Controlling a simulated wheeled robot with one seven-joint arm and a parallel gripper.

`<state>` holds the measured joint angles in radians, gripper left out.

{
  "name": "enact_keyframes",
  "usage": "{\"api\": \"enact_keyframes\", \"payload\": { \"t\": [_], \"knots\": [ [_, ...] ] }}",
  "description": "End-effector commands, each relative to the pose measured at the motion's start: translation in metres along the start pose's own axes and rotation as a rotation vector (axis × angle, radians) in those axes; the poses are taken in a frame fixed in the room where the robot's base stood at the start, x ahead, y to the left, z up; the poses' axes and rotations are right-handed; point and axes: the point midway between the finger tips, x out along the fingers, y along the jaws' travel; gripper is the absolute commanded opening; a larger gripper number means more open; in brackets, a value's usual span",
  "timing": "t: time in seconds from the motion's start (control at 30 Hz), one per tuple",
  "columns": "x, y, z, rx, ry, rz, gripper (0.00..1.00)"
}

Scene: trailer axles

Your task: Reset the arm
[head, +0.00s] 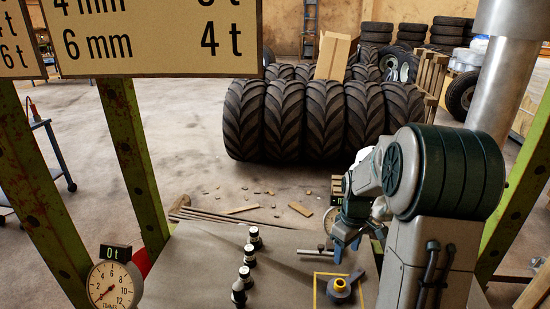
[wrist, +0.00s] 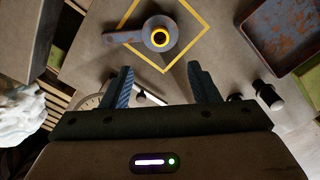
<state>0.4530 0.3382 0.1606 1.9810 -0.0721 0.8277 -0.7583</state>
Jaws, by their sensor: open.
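My gripper (head: 346,247) is at the right of the head view, in front of my folded arm and above the grey table (head: 205,270). In the wrist view my gripper (wrist: 160,76) shows two blue ribbed fingers set wide apart, with nothing held between them. A grey part with a handle and a yellow ring (head: 339,287) lies inside a yellow square outline on the table. It also shows in the wrist view (wrist: 160,38), beyond the fingertips and apart from them.
Several black-and-white cylinders (head: 245,277) stand on the table. A dial gauge (head: 114,287) with a 0 t display is at the front left. Green posts (head: 135,165) flank the table. A rusty tray (wrist: 287,35) shows in the wrist view. Large tyres (head: 325,118) stand behind.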

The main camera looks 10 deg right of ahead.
Motion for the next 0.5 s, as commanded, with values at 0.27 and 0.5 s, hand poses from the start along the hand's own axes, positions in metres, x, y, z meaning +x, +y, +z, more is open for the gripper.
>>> {"api": "enact_keyframes", "payload": {
  "t": [0.27, 0.5],
  "knots": [
    [-0.045, -0.05, 0.007, 0.099, 0.03, 0.056, 0.55],
    [-0.086, -0.116, 0.032, 0.255, 0.094, 0.096, 0.55]
  ]
}}
